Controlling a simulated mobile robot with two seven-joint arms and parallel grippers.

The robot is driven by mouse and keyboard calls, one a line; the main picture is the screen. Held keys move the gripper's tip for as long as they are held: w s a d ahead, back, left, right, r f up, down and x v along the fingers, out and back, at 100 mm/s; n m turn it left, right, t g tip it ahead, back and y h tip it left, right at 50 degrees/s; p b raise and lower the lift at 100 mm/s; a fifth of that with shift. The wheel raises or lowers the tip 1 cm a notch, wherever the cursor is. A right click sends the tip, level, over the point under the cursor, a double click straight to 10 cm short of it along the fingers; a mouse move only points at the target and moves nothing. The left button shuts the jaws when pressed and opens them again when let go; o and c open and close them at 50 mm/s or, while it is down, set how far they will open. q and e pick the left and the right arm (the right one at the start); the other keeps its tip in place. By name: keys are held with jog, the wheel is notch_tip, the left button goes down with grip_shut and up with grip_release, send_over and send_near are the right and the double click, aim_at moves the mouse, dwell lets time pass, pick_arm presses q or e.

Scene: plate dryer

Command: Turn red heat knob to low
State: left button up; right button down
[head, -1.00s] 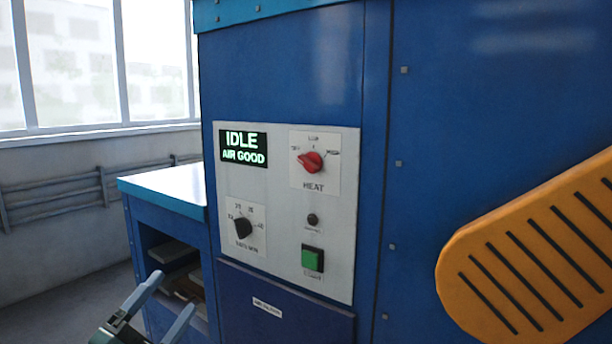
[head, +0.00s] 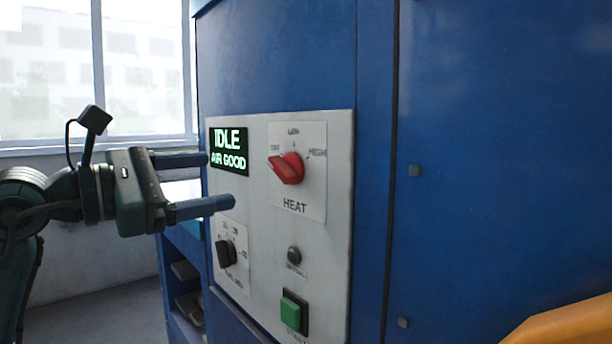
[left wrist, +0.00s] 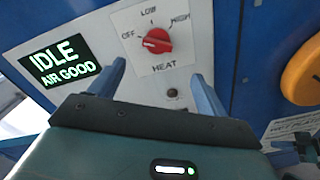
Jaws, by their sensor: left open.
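The red heat knob (head: 287,168) sits on a white plate marked OFF, LOW and HIGH on the control panel (head: 340,215). Its pointer is turned to the left, toward OFF. It also shows in the left wrist view (left wrist: 157,41), ahead of my fingers. My left gripper (head: 221,181) is open and empty, its two fingers apart. In the head view it is left of the knob, in front of the panel, and not touching the knob. In the left wrist view the fingers (left wrist: 158,84) reach toward the panel below the knob. My right gripper is not in view.
A display (head: 229,151) reads IDLE and AIR GOOD. A black dial (head: 226,253), a small dark button (head: 294,255) and a green button (head: 293,311) are lower on the panel. An orange guard (head: 565,325) is at the lower right.

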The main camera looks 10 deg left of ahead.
aim_at(276, 170)
pick_arm(q)
jog(key=p+x, duration=0.3)
jog(key=x, duration=1)
jog(key=shift+w+a, duration=0.15)
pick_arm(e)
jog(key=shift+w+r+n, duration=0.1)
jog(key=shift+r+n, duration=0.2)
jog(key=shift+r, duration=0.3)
pick_arm(q)
jog(key=c, duration=1)
